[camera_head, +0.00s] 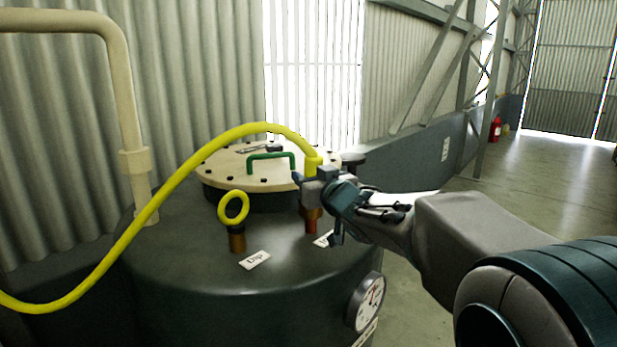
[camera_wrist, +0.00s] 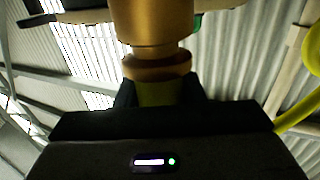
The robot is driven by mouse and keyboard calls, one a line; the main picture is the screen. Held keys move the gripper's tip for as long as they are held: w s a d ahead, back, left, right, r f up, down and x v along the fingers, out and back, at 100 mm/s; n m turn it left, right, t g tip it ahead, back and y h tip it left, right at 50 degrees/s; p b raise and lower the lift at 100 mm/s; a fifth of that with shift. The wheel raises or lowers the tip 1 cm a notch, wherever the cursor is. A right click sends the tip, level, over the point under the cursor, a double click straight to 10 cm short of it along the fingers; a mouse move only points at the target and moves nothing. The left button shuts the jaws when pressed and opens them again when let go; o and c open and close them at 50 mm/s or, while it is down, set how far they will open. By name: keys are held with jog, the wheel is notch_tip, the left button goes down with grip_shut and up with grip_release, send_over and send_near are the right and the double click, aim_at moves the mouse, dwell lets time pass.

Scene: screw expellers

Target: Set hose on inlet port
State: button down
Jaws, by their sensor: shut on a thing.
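The yellow hose (camera_head: 190,166) arcs up from the left in the head view and comes down into my gripper (camera_head: 313,186). My gripper is shut on the hose's end. In the wrist view the dark fingers (camera_wrist: 158,95) close around a short yellow section, with a brass fitting (camera_wrist: 155,22) and its collar directly in line with it. In the head view a brass and reddish piece (camera_head: 311,218) shows directly below my gripper, at the tank top. I cannot tell where the hose fitting ends and the inlet port begins, or whether they touch. A partly hidden label (camera_head: 322,239) lies beside it.
The dark tank (camera_head: 200,262) has a cream bolted lid (camera_head: 225,160) with a green handle (camera_head: 271,158). A second brass port (camera_head: 237,242) carries a yellow ring (camera_head: 233,207) beside a label (camera_head: 255,260). A gauge (camera_head: 368,301) sits on the tank's side. A cream pipe (camera_head: 128,100) rises at left.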

jog(key=shift+f+b, duration=0.45)
jog(key=shift+f, duration=0.15)
jog(key=c, duration=1.2)
grip_release()
jog(key=shift+c, duration=0.2)
jog(key=v, duration=1.1)
jog(key=shift+b, duration=0.45)
